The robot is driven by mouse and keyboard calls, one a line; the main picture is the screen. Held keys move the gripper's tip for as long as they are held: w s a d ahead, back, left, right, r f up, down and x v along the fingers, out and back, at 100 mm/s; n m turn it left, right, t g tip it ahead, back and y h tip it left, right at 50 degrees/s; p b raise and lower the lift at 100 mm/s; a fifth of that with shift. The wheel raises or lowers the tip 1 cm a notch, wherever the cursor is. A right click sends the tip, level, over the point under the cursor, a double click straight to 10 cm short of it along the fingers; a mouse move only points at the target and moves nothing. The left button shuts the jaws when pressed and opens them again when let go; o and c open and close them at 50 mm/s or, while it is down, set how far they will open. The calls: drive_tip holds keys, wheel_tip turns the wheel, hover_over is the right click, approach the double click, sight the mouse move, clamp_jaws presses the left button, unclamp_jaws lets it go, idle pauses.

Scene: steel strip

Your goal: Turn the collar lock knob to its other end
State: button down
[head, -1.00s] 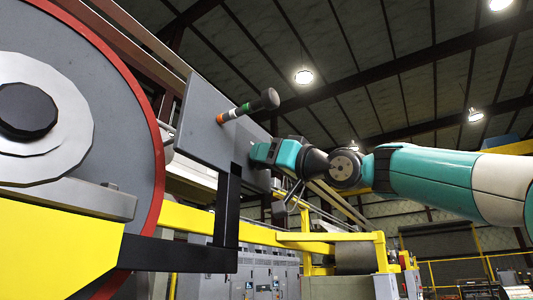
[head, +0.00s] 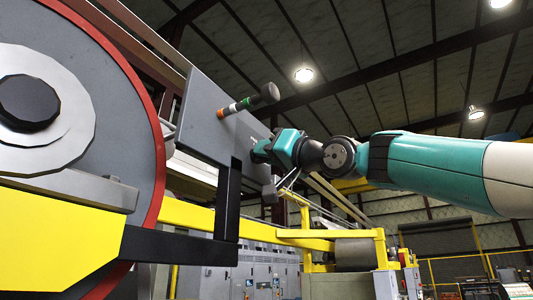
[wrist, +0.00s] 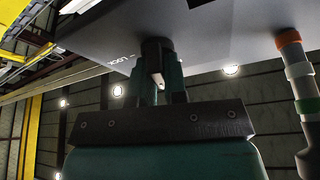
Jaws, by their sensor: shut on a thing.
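The collar lock knob (wrist: 155,52) is a small dark knob with a pale mark on its side, on the grey panel (head: 200,105). The wrist view shows it between the two teal fingers of my gripper (wrist: 158,82), which is shut on it. Part of the knob is hidden by the fingers. Upside-down white lettering that seems to read LOCK (wrist: 118,61) is beside the knob. In the head view my gripper (head: 260,150) meets the right part of the panel, and the knob itself is hidden there.
A dark-handled lever (head: 247,102) with orange, white and green bands sticks out of the panel, left of my gripper; the wrist view shows it at right (wrist: 295,75). A black bracket (head: 228,200) hangs below the panel. A large red-rimmed reel (head: 150,120) stands left.

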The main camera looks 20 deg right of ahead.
drive_tip(key=m+h, duration=0.1)
drive_tip(key=m, duration=0.1)
drive_tip(key=m+h, duration=0.1)
drive_tip(key=m, duration=0.2)
drive_tip(key=shift+h, duration=0.4)
drive_tip(key=m+h, duration=0.2)
drive_tip(key=m, duration=0.3)
drive_tip(key=shift+r+p, duration=0.1)
drive_tip(key=shift+p, duration=0.2)
drive_tip(key=m+h, duration=0.1)
drive_tip(key=m, duration=0.2)
drive_tip(key=m+g+h, duration=0.1)
drive_tip(key=m, duration=0.2)
drive_tip(key=shift+p, duration=0.4)
drive_tip(key=shift+m, duration=0.3)
drive_tip(key=c, duration=1.2)
unclamp_jaws()
drive_tip(key=shift+o, duration=0.2)
